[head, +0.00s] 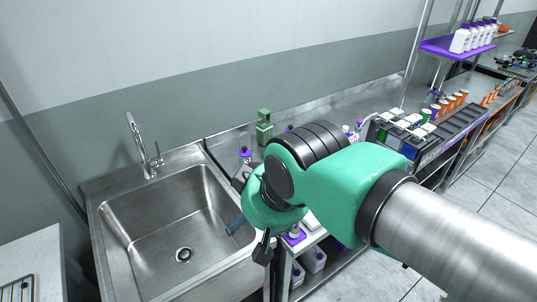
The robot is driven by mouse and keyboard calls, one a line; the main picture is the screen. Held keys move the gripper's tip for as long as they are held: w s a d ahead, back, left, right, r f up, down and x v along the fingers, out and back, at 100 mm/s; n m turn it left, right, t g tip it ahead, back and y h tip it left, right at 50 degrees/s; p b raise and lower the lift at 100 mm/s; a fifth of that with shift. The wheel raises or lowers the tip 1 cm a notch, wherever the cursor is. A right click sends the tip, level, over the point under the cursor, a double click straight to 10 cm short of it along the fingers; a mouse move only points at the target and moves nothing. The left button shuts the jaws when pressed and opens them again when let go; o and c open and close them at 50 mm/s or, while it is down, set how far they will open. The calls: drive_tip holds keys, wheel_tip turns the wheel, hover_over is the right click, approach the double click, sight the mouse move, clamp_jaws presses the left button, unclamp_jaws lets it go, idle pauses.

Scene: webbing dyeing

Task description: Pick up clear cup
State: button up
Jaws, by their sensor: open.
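I cannot make out a clear cup in the head view. My teal and dark arm covers part of the counter and may hide it. My gripper (251,238) points down at the right edge of the sink, mostly behind my own wrist. Its dark fingertips show apart, and nothing is visible between them.
A steel sink (125,232) with a tap (139,143) is at the left. A green bottle (264,127) and a purple-capped bottle (245,154) stand behind my arm. A purple shelf (451,49) holds several white bottles. Containers crowd the right-hand counter.

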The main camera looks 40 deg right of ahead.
drive_tip(key=w+d+r+g+p, duration=0.1)
drive_tip(key=w+d+r+p, duration=0.2)
drive_tip(key=w, duration=0.6)
drive_tip(key=w+d+r+g+p, duration=0.1)
drive_tip(key=w+d+p, duration=0.3)
drive_tip(key=w, duration=0.6)
drive_tip(key=w+d+r+g+p, duration=0.1)
drive_tip(key=w+d+r+p, duration=0.1)
drive_tip(key=w+p, duration=0.5)
drive_tip(key=w+d+f+g+p, duration=0.1)
drive_tip(key=w+d+f+p, duration=0.2)
drive_tip(key=w+f, duration=0.3)
drive_tip(key=w+d+f+p, duration=0.3)
drive_tip(key=w+d+f, duration=0.3)
drive_tip(key=w+f, duration=0.1)
drive_tip(key=w+d+f+g+p, duration=0.1)
drive_tip(key=w+d+f+p, duration=0.3)
drive_tip(key=w+f, duration=0.3)
drive_tip(key=shift+w+d+g, duration=0.1)
drive_tip(key=shift+d+g, duration=0.2)
drive_tip(key=shift+d, duration=0.45)
drive_tip(key=shift+w+d+f, duration=0.1)
drive_tip(key=shift+d+f, duration=0.1)
drive_tip(key=shift+f, duration=0.4)
